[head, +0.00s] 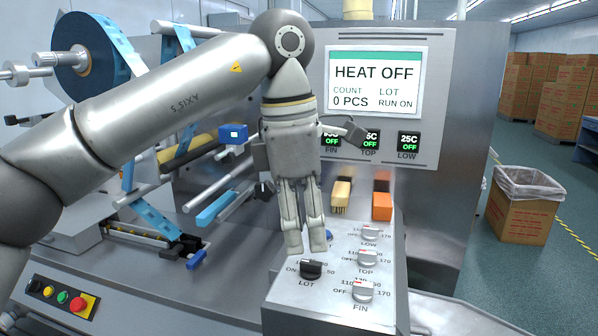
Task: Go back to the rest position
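My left arm comes in from the left across the wrapping machine. Its grey gripper (305,247) hangs pointing down in front of the machine, over the sloped control panel. Its two long fingers lie side by side, shut, with nothing seen between them. The fingertips appear just above the black LOT knob (311,269); whether they touch the panel is unclear. My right gripper is not in view.
The control panel (290,291) also carries LOW (370,232), TOP (367,258) and FIN (362,291) knobs. The screen (376,85) reads HEAT OFF. A brush (341,194) and an orange block (382,206) sit behind the knobs. Film rolls and rollers stand left. A lined carton (522,215) stands right.

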